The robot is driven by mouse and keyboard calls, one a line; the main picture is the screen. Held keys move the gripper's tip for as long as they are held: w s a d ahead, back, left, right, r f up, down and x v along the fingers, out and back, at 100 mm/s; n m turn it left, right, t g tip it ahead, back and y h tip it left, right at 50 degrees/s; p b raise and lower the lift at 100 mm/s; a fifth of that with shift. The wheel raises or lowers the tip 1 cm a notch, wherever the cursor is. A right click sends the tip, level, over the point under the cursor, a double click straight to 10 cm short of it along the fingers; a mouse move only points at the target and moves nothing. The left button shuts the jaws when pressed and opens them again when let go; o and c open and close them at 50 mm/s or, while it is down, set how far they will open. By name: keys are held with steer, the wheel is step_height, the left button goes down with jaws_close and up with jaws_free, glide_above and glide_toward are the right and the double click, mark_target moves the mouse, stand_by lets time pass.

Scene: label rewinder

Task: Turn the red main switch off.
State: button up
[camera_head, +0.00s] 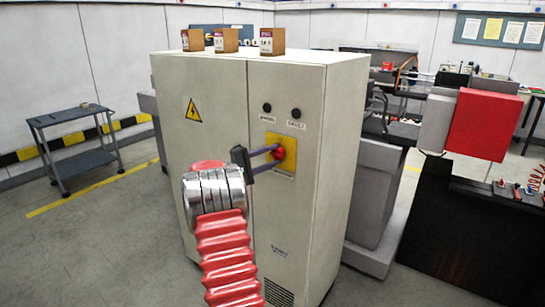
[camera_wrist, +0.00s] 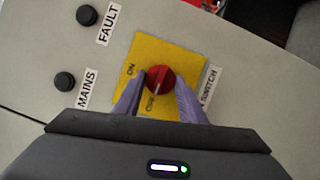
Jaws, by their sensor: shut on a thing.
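The red main switch (camera_head: 279,152) is a round knob on a yellow plate (camera_head: 289,168) on the front of a pale cabinet. In the wrist view the knob (camera_wrist: 159,77) sits between my two purple fingers, with ON printed to its left and OFF below it. My gripper (camera_wrist: 158,88) is shut on the knob, one finger at each side. It also shows in the head view (camera_head: 276,156), reaching the plate from the left. The knob's exact pointing direction is hard to tell.
Two black buttons, MAINS (camera_wrist: 64,81) and FAULT (camera_wrist: 86,15), sit on the panel near the plate. Small boxes (camera_head: 227,40) stand on the cabinet top (camera_head: 320,56). A grey cart (camera_head: 70,135) is at left; a red block (camera_head: 484,124) is at right.

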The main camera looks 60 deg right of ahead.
steer(key=shift+w+f, duration=0.15)
steer(key=shift+f, duration=0.15)
steer(key=o, duration=0.8)
steer(key=shift+c, duration=0.2)
steer(key=shift+o, duration=1.4)
steer(key=shift+r, duration=0.15)
steer(key=shift+a, duration=0.1)
steer(key=v, duration=1.3)
steer(key=shift+a, duration=0.3)
steer(key=shift+w, duration=0.2)
